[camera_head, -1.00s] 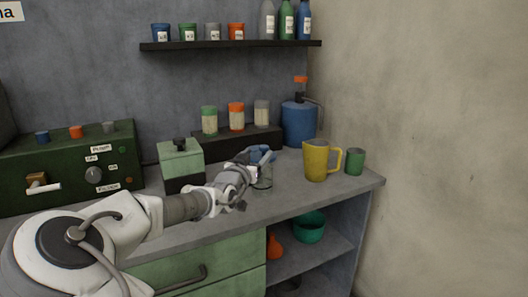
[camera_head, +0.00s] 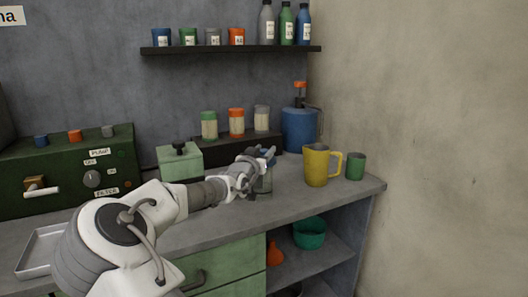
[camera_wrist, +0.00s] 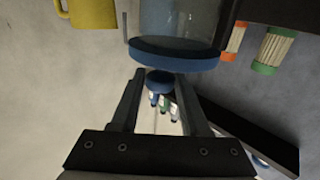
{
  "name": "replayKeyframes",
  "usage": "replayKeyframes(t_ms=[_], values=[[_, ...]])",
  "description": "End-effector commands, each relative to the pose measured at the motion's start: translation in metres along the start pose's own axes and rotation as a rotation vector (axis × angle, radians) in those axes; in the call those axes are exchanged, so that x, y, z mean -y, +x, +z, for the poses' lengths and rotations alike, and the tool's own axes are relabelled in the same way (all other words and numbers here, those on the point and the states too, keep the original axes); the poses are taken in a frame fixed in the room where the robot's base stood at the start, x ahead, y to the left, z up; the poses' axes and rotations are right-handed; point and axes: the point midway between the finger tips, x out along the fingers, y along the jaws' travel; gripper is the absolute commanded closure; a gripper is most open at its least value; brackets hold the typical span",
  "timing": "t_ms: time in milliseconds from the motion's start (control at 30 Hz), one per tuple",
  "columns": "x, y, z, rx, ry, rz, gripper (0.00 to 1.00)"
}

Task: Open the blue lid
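The blue lid (camera_wrist: 175,55) sits on a clear glass jar (camera_head: 264,183) on the worktop; the jar also shows in the wrist view (camera_wrist: 178,20). The lid is a wide blue disc with a smaller round blue knob (camera_wrist: 160,82). My gripper (camera_wrist: 160,75) is at the lid, its two fingers apart on either side of the knob. The knob nearly fills the gap, but I cannot tell whether the fingers press on it. In the head view my gripper (camera_head: 265,158) hides most of the lid.
A yellow jug (camera_head: 315,165) and a green cup (camera_head: 355,166) stand right of the jar. A pale green box (camera_head: 180,162) stands left. Behind are a blue pump container (camera_head: 299,130) and lidded jars on a dark riser (camera_head: 222,150). A shelf (camera_head: 230,48) hangs above.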

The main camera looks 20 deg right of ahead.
Motion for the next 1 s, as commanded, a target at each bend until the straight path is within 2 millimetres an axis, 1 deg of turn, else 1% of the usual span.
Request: replayKeyframes(t_ms=[33, 167, 200, 233, 1000], values=[[0.0000, -0.0001, 0.0000, 0.000, 0.000, 0.000, 0.66], [0.0000, -0.0001, 0.0000, 0.000, 0.000, 0.000, 0.89], [0.0000, -0.0001, 0.0000, 0.000, 0.000, 0.000, 0.96], [0.0000, -0.0001, 0.0000, 0.000, 0.000, 0.000, 1.00], [-0.0001, -0.0002, 0.0000, 0.000, 0.001, 0.000, 1.00]])
